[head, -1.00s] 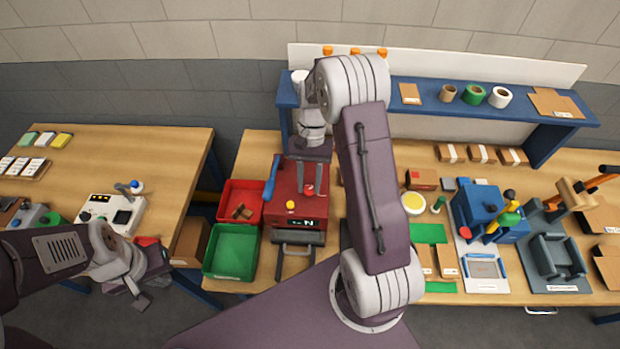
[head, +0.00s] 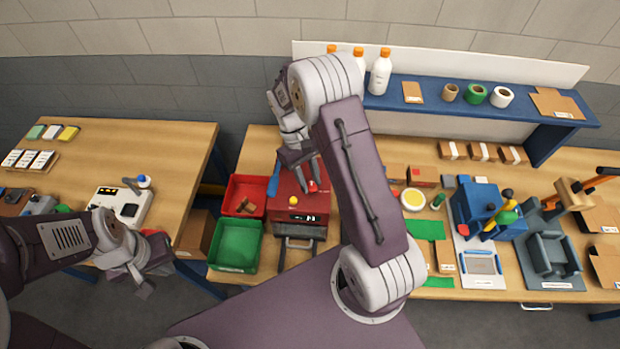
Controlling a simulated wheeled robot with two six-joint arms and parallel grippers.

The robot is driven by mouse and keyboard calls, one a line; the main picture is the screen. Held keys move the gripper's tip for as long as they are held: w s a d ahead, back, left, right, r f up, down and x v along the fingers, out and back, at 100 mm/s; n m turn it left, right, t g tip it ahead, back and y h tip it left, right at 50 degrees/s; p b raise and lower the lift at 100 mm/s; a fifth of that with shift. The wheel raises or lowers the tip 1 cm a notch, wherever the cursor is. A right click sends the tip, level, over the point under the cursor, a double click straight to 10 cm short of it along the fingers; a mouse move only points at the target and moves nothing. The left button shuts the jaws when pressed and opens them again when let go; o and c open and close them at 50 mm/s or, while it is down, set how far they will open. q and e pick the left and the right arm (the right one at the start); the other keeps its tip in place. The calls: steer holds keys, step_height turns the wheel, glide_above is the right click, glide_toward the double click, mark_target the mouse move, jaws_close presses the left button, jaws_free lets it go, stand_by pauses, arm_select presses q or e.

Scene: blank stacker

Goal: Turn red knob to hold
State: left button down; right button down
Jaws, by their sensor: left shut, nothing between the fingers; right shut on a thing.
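The red machine (head: 284,208) stands on the main bench, with a yellow button (head: 294,201), a small dark display (head: 308,218) and a blue lever (head: 273,181) at its left. Its red knob (head: 314,188) is on the top at the right, partly covered by fingers. My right gripper (head: 312,183) reaches down from behind and is shut on the red knob. The knob's exact angle and the display text are too small to read surely. My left gripper (head: 145,289) is shut and empty, low at the left, away from the machine.
A red bin (head: 243,187) and a green bin (head: 235,246) stand left of the machine. A blue shelf (head: 430,98) with bottles (head: 380,72) and tape rolls runs behind. My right upper arm blocks the view right of the machine. A blue fixture (head: 485,205) stands further right.

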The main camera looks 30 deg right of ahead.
steer(key=shift+n, duration=0.4)
steer(key=c, duration=1.1)
jaws_free()
steer(key=shift+o, duration=0.2)
steer(key=shift+w+r, duration=0.15)
steer(key=shift+r, duration=0.05)
steer(key=b+v, duration=0.2)
steer(key=v, duration=0.6)
steer(key=shift+a+r+b, duration=0.2)
steer(key=shift+r+b, duration=0.1)
steer(key=shift+r, duration=0.05)
